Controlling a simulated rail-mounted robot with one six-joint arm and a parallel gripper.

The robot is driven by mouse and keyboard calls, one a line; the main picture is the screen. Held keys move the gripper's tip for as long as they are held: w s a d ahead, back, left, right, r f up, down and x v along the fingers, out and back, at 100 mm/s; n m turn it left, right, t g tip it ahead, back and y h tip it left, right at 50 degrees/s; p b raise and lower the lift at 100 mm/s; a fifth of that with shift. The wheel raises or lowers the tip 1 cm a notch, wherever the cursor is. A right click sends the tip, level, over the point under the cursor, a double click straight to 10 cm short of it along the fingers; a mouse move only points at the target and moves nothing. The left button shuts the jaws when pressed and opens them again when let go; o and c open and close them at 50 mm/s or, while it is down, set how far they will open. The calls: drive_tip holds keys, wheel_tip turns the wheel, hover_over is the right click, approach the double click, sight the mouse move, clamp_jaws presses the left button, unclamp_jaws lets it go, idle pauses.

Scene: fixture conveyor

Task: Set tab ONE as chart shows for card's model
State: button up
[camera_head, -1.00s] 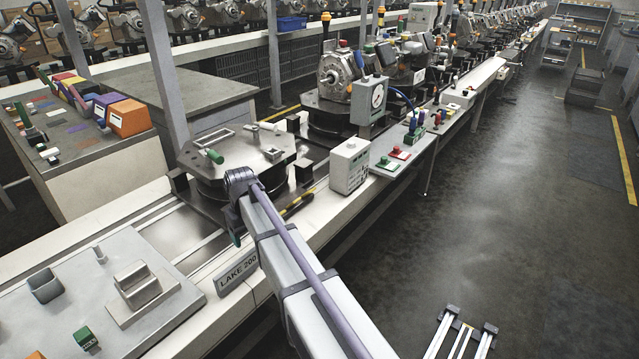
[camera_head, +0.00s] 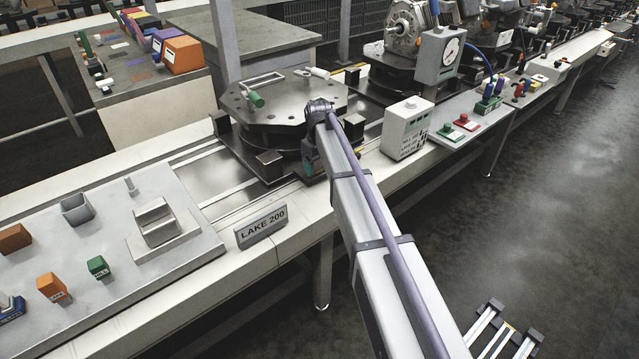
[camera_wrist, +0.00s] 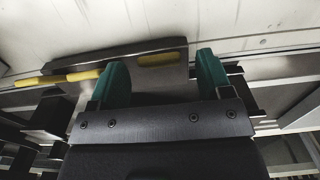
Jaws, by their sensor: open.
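A grey card reading "LAKE 200" (camera_head: 262,226) stands on the conveyor's front edge. A white box with small lettering and dark marks on its front (camera_head: 407,128) stands right of my arm; its lettering is too small to read fully. A dark round fixture plate (camera_head: 290,98) carries a green-handled part (camera_head: 256,98) and a white-handled part (camera_head: 316,72). I cannot tell which part is tab ONE. My gripper (camera_wrist: 158,82) has two green fingers, apart and empty, before a grey metal plate with yellow strips (camera_wrist: 120,65). In the head view my arm mostly hides it.
A grey panel (camera_head: 100,220) at the left holds a metal block, a cup and small coloured blocks. Orange and purple bins (camera_head: 183,54) stand behind. The right floor is mostly clear.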

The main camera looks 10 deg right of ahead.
wheel_tip(320, 180, down, 3)
drive_tip(key=shift+r+b, duration=0.15)
drive_tip(key=shift+b, duration=0.4)
drive_tip(key=shift+r, duration=0.1)
drive_tip(key=shift+c, duration=0.2)
drive_tip(key=c, duration=0.9)
